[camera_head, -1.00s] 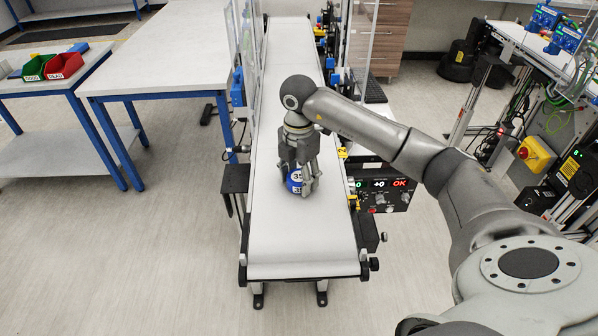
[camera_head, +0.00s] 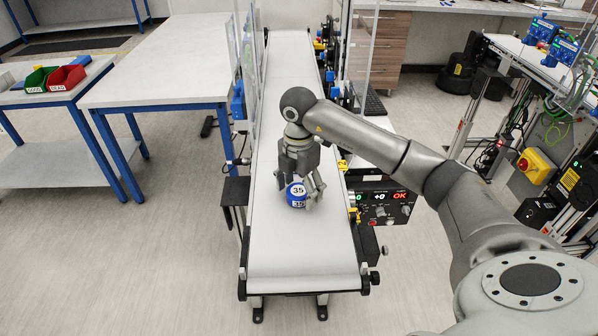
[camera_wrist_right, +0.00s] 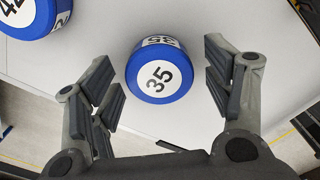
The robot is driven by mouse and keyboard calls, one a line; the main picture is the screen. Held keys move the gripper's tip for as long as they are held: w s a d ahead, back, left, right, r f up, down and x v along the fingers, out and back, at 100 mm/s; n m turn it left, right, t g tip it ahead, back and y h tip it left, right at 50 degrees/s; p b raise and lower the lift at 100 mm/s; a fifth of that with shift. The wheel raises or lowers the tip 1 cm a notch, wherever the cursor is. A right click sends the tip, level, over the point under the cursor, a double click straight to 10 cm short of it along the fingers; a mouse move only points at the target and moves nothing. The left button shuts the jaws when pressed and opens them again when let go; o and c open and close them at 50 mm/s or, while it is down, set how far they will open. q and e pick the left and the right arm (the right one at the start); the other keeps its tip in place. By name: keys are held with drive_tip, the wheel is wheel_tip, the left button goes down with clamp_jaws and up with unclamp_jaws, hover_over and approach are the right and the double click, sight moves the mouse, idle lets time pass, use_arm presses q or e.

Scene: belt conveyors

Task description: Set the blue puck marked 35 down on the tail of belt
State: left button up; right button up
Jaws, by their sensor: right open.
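The blue puck marked 35 (camera_head: 297,196) rests on the near part of the white belt (camera_head: 300,255). It has white labels on its top and side. My right gripper (camera_head: 299,181) is just above and behind it, fingers spread and pointing down. In the right wrist view the puck (camera_wrist_right: 161,73) sits between the tips of the open fingers (camera_wrist_right: 160,65), with a gap on both sides. My left gripper is not in view.
A second blue puck (camera_wrist_right: 35,15), its number partly cut off, shows in the right wrist view's corner. A control box with a lit display (camera_head: 385,206) stands right of the belt. A white table (camera_head: 165,60) and red and green bins (camera_head: 66,78) are left.

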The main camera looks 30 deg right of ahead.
sight(299, 190)
wheel_tip(299, 190, up, 7)
drive_tip(key=shift+f+b, duration=0.2)
drive_tip(key=shift+b, duration=0.85)
drive_tip(key=shift+r+p, duration=0.35)
drive_tip(key=shift+r, duration=2.15)
